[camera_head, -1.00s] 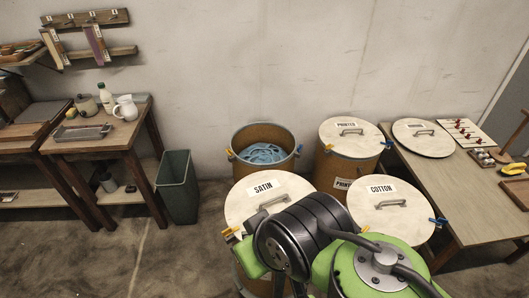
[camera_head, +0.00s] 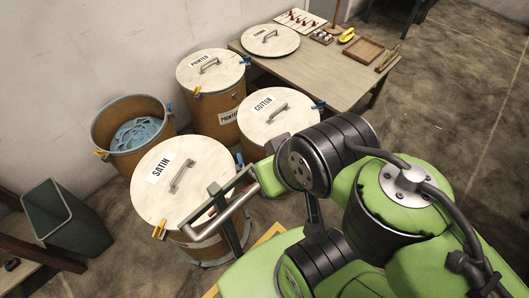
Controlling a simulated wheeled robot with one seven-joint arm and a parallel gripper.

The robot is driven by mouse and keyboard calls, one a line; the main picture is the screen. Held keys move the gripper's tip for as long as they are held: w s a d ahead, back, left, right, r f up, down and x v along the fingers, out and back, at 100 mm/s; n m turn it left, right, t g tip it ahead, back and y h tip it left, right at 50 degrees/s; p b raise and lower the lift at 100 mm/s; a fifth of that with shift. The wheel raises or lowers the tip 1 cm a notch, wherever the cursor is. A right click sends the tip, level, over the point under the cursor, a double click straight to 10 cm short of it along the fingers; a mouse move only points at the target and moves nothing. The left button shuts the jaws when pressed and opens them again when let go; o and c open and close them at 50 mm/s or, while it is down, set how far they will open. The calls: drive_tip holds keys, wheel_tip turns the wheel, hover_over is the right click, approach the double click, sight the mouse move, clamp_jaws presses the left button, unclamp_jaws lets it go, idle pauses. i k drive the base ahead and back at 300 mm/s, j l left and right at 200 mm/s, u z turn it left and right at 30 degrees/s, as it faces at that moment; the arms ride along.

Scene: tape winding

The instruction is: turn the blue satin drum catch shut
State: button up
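The satin drum's pale round lid (camera_head: 193,165), with its "SATIN" label and bar handle, sits on the drum left of my arm. A small blue catch (camera_head: 239,159) shows at the lid's right edge, partly covered; I cannot tell whether it is turned open or shut. My arm's black and green links fill the lower right. I cannot make out my gripper's fingers.
An open drum (camera_head: 103,130) with blue cloth stands behind left, the printed drum (camera_head: 215,105) behind and the cotton lid (camera_head: 285,108) to the right. A grey tube (camera_head: 228,212) crosses before the satin drum. A green bin (camera_head: 75,225) stands left; a table (camera_head: 320,75) is behind right.

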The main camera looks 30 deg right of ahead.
sight(240, 160)
drive_tip(key=z, duration=0.2)
drive_tip(key=i+l+u, duration=0.1)
drive_tip(key=l+u, duration=0.25)
drive_tip(key=u, duration=0.15)
drive_tip(key=l+u, duration=0.35)
drive_tip(key=u, duration=0.15)
drive_tip(key=i+l+u, duration=0.1)
drive_tip(key=u, duration=0.3)
drive_tip(key=l+u, duration=0.55)
drive_tip(key=u, duration=0.2)
drive_tip(key=l+u, duration=0.25)
drive_tip(key=u, duration=0.15)
